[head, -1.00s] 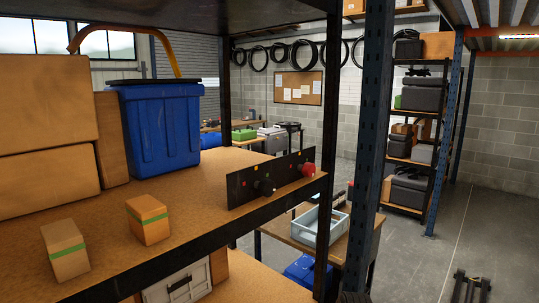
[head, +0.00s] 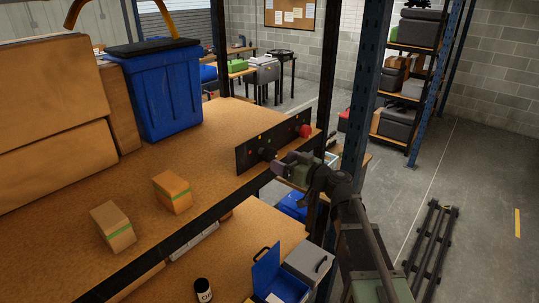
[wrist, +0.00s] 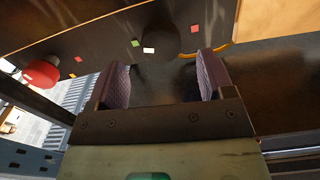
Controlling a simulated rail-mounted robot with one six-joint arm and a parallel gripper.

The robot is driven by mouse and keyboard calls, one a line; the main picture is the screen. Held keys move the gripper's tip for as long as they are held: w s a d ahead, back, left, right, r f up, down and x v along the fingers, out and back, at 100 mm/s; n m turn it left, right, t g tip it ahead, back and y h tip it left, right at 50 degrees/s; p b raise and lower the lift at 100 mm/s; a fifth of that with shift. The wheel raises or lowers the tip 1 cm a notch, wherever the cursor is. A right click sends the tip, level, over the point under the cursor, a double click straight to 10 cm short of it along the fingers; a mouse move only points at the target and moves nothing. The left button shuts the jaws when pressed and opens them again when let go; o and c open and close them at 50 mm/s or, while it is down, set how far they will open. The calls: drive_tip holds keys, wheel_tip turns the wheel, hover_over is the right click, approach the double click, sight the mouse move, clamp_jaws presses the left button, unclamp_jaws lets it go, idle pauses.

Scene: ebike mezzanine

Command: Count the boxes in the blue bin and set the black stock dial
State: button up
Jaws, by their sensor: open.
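A large blue bin (head: 163,95) with a black lid stands on the upper shelf in the head view; its inside is hidden. A black panel (head: 245,154) stands at the shelf's front edge. It carries a black dial (head: 267,154) and a red knob (head: 304,131). My gripper (head: 281,166) is in front of the panel, close to the black dial. In the wrist view my gripper (wrist: 160,80) is open, its fingers apart and empty. The dark dial (wrist: 166,35) shows just beyond them, among coloured marks. The red knob (wrist: 40,73) is at the left. I cannot read the dial's setting.
Two small cartons with green tape, one orange (head: 172,192) and one tan (head: 112,226), lie on the upper shelf. Large cartons (head: 50,95) fill its left. A smaller blue container (head: 270,272) with a raised lid and a dark cup (head: 203,291) are on the lower shelf.

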sight(274, 157)
drive_tip(key=x, duration=0.6)
drive_tip(key=shift+a, duration=0.15)
drive_tip(key=c, duration=0.9)
